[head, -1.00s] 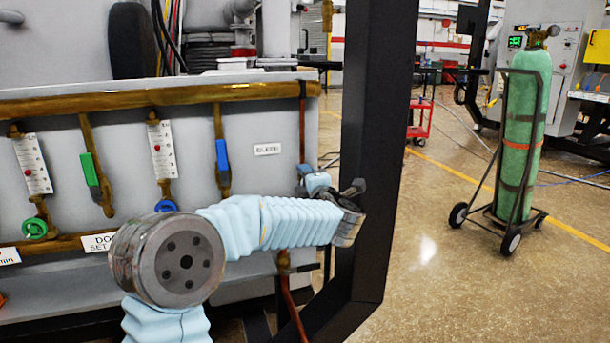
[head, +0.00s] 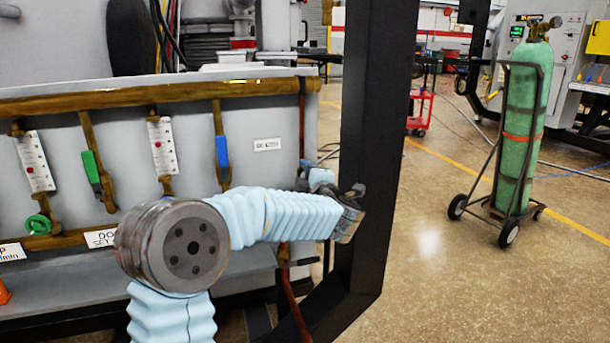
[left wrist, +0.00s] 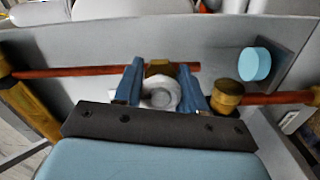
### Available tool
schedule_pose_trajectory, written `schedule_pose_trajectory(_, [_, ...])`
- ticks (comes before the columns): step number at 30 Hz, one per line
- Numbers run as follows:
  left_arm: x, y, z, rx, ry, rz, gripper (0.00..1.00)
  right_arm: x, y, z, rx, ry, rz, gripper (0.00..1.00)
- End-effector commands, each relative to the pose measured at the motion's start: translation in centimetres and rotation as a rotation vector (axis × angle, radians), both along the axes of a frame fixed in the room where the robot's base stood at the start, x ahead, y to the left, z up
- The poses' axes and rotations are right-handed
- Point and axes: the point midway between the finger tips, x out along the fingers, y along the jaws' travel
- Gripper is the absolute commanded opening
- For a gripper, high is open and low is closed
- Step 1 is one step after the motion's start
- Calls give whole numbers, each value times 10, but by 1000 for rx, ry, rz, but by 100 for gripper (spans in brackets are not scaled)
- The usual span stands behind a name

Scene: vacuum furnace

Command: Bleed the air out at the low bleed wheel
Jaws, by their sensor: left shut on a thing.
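In the left wrist view my left gripper (left wrist: 160,88) has its two blue fingers on either side of a small pale grey-white wheel (left wrist: 160,95) and is shut on it. A brass fitting (left wrist: 158,68) shows just behind the wheel, on a red-brown pipe. In the head view my left arm reaches right from the bottom left, to the black post; its fingers and the wheel are hidden there. My right gripper is in neither current view.
A brass cylinder (left wrist: 227,96) and a light-blue disc (left wrist: 254,64) sit close right of the fingers. A thick black post (head: 372,130) stands beside my wrist. Coloured valve levers line the grey panel (head: 260,110). A green gas bottle (head: 522,130) stands on a cart on open floor.

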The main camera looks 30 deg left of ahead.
Motion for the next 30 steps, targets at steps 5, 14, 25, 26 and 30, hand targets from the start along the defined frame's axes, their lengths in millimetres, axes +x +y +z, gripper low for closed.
schedule_pose_trajectory(5, [0,0,-3,-2,4,0,60,0,0,0,0,0,0,0])
schedule_pose_trajectory(14, [0,0,-1,-1,1,0,66,0,0,0,0,0,0,0])
schedule_pose_trajectory(25, [-39,-47,-3,-1,1,-4,66,0,0,-14,-1,0,-2,0])
schedule_pose_trajectory(26, [-44,-53,-3,-1,1,-4,66,0,-1,-15,-1,0,-2,0])
schedule_pose_trajectory(30, [-65,-78,-3,-1,1,-4,66,0,-1,-20,-2,0,-4,0])
